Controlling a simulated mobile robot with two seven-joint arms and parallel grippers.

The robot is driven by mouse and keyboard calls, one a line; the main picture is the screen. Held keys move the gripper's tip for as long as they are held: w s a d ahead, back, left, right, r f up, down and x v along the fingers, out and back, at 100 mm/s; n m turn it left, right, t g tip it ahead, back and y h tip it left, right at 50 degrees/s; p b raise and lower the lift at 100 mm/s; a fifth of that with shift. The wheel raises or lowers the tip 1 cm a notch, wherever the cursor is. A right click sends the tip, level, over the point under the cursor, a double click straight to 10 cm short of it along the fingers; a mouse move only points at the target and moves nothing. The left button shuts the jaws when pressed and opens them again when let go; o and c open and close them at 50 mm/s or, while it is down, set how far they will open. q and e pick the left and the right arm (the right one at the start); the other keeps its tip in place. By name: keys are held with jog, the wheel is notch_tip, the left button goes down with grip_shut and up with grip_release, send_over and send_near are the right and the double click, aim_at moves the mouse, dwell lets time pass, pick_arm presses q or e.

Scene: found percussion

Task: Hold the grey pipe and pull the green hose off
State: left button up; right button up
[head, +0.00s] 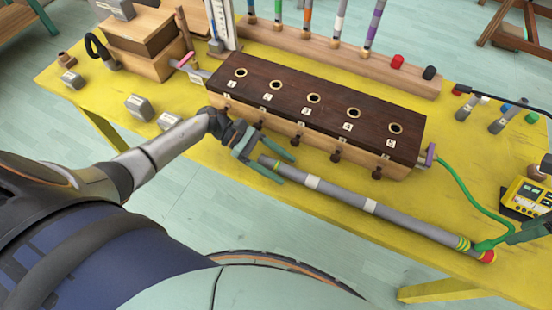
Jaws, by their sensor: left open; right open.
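The grey pipe (335,193) lies slantwise along the front of the yellow table, with pale bands on it. Its right end has yellow-green rings and a red tip (488,257). The green hose (462,189) runs from the right end of the wooden box down to the pipe's right end; the exact joint is too small to tell. My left gripper (287,170) is open, its fingers on either side of the pipe's left end. My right gripper (503,241) enters from the right edge, open beside the hose's lower end and partly out of frame.
The dark-topped wooden box (314,103) with numbered holes stands just behind the pipe. A yellow device (524,196) sits at the right, near my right gripper. Grey blocks (139,108) lie at the left, and a wooden rack (330,58) with coloured tubes stands behind.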

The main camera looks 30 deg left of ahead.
pick_arm(q)
grip_shut()
dwell(0.5)
dwell(1.0)
